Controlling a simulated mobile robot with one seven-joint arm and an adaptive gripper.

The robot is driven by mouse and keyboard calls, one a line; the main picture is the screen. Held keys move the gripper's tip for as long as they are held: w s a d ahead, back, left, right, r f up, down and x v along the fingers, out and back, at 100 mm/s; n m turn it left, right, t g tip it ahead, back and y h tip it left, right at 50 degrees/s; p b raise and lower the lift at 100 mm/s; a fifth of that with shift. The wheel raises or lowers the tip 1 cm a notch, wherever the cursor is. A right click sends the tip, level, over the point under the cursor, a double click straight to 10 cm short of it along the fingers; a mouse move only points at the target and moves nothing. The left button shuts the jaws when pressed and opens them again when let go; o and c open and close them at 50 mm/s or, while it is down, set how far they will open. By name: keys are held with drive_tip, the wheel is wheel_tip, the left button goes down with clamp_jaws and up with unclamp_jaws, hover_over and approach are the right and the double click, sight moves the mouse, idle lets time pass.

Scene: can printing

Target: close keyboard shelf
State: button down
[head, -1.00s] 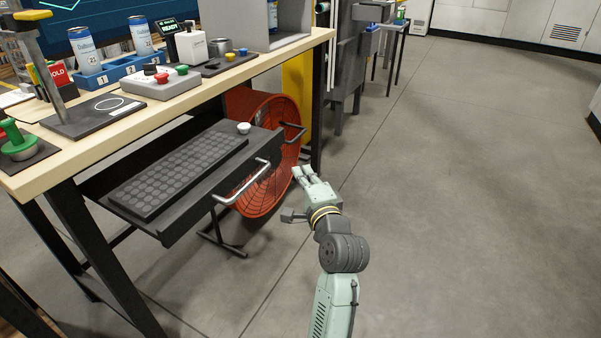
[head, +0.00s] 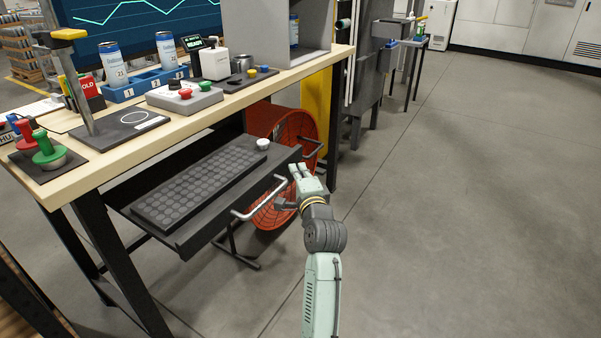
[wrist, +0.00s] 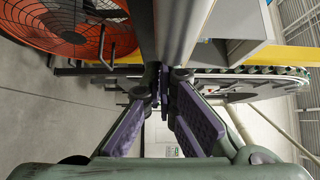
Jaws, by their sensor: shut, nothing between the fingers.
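The keyboard shelf (head: 185,238) is a dark drawer pulled out from under the wooden workbench. A dark keyboard (head: 200,185) and a small white mouse or knob (head: 263,144) sit on it. A silver bar handle (head: 262,200) runs along its front. My gripper (head: 297,168) is shut and empty, just in front of the shelf's right front end, near the handle's right end. Whether it touches the shelf front cannot be told. In the wrist view, my fingers (wrist: 166,85) converge close to a long grey edge.
The workbench top (head: 130,152) above holds cans, a button box (head: 185,97) and stamps. A red round fan (head: 305,130) stands behind the shelf's right end; it also shows in the wrist view (wrist: 70,25). Open floor lies to the right.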

sight(235, 150)
drive_tip(key=w+a+p, duration=0.1)
drive_tip(key=w+a, duration=0.3)
drive_tip(key=a, duration=0.1)
drive_tip(key=w+a+p, duration=0.1)
drive_tip(key=w+a, duration=0.3)
drive_tip(key=a, duration=0.2)
drive_tip(key=w+a+p, duration=0.2)
drive_tip(key=w+a, duration=0.2)
drive_tip(key=a, duration=0.2)
drive_tip(key=shift+w+a, duration=0.1)
drive_tip(key=shift+w, duration=0.05)
drive_tip(key=shift+w+a, duration=0.35)
drive_tip(key=shift+a, duration=0.05)
drive_tip(key=shift+r, duration=0.1)
drive_tip(key=shift+a, duration=0.15)
